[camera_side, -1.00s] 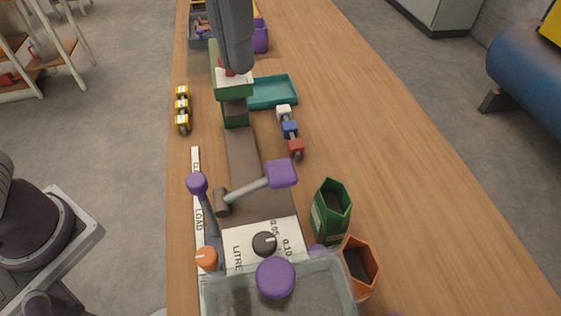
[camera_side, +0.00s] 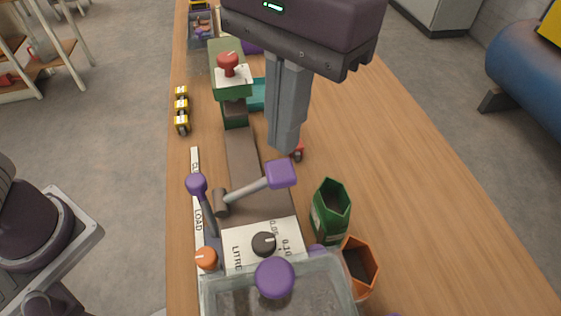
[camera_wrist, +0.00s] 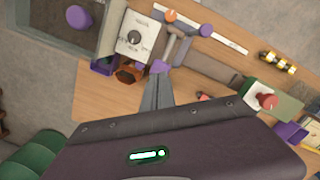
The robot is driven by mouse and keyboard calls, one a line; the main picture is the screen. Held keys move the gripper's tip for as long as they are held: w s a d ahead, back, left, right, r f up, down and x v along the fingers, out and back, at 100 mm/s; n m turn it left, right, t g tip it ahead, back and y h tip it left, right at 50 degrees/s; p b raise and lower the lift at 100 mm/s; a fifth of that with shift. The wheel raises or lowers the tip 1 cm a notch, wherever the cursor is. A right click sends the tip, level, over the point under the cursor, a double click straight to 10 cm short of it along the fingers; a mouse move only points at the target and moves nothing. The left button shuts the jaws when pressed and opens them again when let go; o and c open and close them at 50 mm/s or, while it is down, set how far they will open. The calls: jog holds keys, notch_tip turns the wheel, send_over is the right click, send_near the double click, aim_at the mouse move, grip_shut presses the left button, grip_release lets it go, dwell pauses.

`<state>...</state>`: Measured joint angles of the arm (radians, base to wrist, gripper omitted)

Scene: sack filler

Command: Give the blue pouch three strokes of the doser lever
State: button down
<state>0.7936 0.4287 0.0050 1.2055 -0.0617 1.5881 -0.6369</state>
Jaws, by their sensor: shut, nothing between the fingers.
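The lever with the purple block grip (camera_side: 281,173) and grey arm stands on the dark base of the doser; it also shows in the wrist view (camera_wrist: 160,67). A second lever with a purple ball (camera_side: 197,184) stands beside the strip marked LOAD. The hopper (camera_side: 345,290), with a purple knob (camera_side: 275,278), is at the front. No blue pouch can be made out; a green pouch (camera_side: 331,212) and an orange pouch (camera_side: 361,262) stand open to the right. My gripper (camera_side: 286,148) is shut and empty, just behind the purple block in the side view.
A dial (camera_side: 264,244) on the LITRE plate and an orange knob (camera_side: 206,258) are by the hopper. A green stand with a red knob (camera_side: 228,63) is behind. Yellow clips (camera_side: 182,110) lie left; a red clip (camera_side: 298,150) shows beside my fingers. The right tabletop is clear.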

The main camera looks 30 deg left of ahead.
jog(key=shift+s+f, duration=0.15)
jog(key=shift+f, duration=1.25)
jog(key=shift+f, duration=1.6)
jog(key=w, duration=0.1)
jog(key=w+r, duration=0.1)
jog(key=w, duration=0.1)
jog(key=shift+d, duration=0.2)
notch_tip(320, 180, up, 7)
send_over(282, 167)
jog(key=w, duration=0.4)
jog(key=shift+s+d, duration=0.15)
jog(key=shift+d, duration=0.15)
